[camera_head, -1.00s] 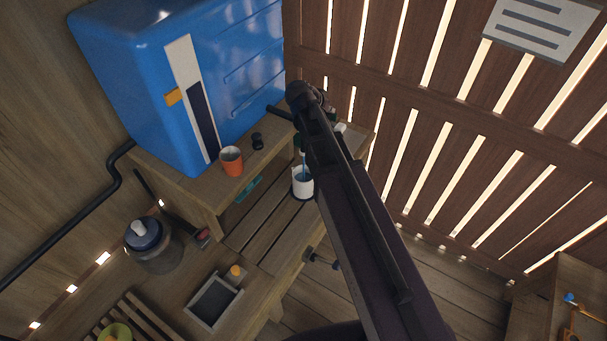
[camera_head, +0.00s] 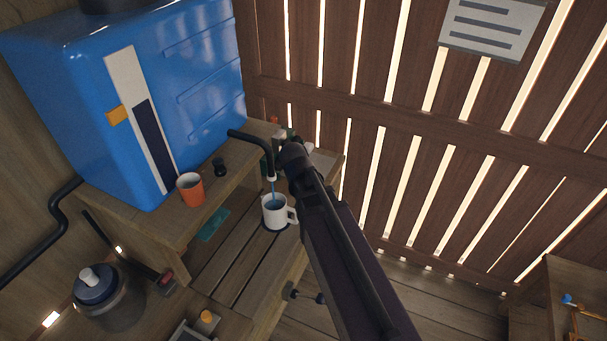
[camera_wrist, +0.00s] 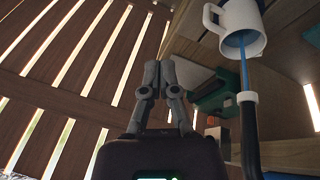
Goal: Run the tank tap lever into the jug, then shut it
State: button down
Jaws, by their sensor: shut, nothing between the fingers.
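The blue tank (camera_head: 130,90) stands on a raised wooden shelf. Its black spout (camera_head: 255,138) bends down to a pale tip. A thin blue stream (camera_head: 273,188) runs from the tip into the white jug (camera_head: 270,214), which stands upright on the slatted bench with its handle to the right. The wrist view also shows the stream (camera_wrist: 243,65) entering the jug (camera_wrist: 255,40) beside the spout (camera_wrist: 250,135). My gripper (camera_wrist: 160,68) is shut and empty, apart from the spout and jug. In the head view my arm hides its fingers. I cannot make out the tap lever.
A green object (camera_wrist: 222,95) lies beyond my fingers in the wrist view. A lidded dark pot (camera_head: 105,300) stands at lower left. A slatted wall (camera_head: 400,150) closes the right side.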

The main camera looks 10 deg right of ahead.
jog(key=s+a+f+n+g+y+b, duration=0.1)
jog(key=s+f+n+g+y+b, duration=0.1)
jog(key=s+f+b, duration=0.4)
notch_tip(320, 180, down, 3)
jog(key=s+n+y, duration=0.1)
jog(key=s, duration=0.1)
jog(key=shift+s+a+r, duration=0.2)
jog(key=shift+s, duration=0.2)
